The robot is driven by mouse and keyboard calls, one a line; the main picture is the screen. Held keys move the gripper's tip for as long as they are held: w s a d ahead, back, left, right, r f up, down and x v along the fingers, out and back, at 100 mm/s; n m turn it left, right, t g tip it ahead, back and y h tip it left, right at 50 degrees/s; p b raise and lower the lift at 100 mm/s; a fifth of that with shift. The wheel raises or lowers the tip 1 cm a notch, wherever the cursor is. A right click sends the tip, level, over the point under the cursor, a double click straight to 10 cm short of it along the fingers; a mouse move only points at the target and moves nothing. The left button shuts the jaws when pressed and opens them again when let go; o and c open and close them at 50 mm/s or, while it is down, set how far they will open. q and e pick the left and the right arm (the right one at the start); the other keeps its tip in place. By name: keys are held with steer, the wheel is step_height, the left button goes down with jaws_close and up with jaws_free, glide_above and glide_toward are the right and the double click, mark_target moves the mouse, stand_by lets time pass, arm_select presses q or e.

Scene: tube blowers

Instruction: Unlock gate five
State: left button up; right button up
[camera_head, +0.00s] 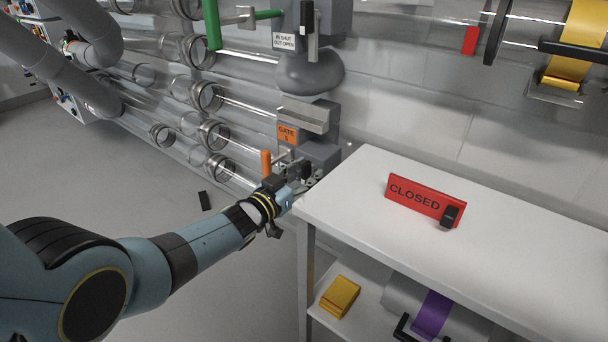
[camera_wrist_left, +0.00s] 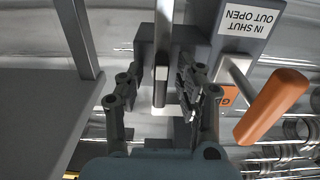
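Gate five has an orange "GATE 5" label (camera_head: 287,134), an orange handle (camera_head: 266,163) and a grey housing with a black upright latch piece (camera_head: 306,171). My left gripper (camera_head: 292,186) is at this housing, beside the table's corner. In the left wrist view its two fingers (camera_wrist_left: 160,88) are apart, on either side of a narrow silver and dark bar (camera_wrist_left: 162,62). I cannot tell if they touch it. The orange handle (camera_wrist_left: 272,107) is right of the fingers there, below an upside-down "IN SHUT OUT OPEN" sign (camera_wrist_left: 251,18). My right gripper is not in view.
A white table (camera_head: 350,210) stands close on the right, with a red "CLOSED" sign (camera_head: 418,196) on top. Its lower shelf holds a yellow block (camera_head: 340,297) and a purple-banded canister (camera_head: 432,315). Clear tubes (camera_head: 150,105) run behind the gate. A green handle (camera_head: 212,25) is above.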

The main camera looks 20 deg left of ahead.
arm_select(q)
steer(key=shift+s, duration=0.1)
steer(key=v, duration=1.1)
steer(key=shift+s+a, duration=0.15)
steer(key=shift+s, duration=0.25)
steer(key=s+a+f+n+g+y+p, duration=0.1)
steer(key=s+a+f+g+y+p, duration=0.15)
steer(key=s+f, duration=0.5)
steer(key=s+a+f+n+g+y+p, duration=0.1)
steer(key=s+f+n+g+p, duration=0.2)
steer(key=s, duration=0.8)
steer(key=s+a+f+g+y+p, duration=0.2)
steer(key=s+f+p, duration=0.3)
steer(key=s, duration=0.4)
steer(key=s+a+f+g+y, duration=0.1)
steer(key=s+f+g, duration=0.3)
steer(key=s, duration=1)
steer(key=s+a+f+g+p, duration=0.1)
steer(key=s+f+g, duration=0.3)
steer(key=s, duration=1)
steer(key=shift+a+f+m+g+y, duration=0.25)
steer(key=shift+m+g+y, duration=0.1)
steer(key=shift+g, duration=0.2)
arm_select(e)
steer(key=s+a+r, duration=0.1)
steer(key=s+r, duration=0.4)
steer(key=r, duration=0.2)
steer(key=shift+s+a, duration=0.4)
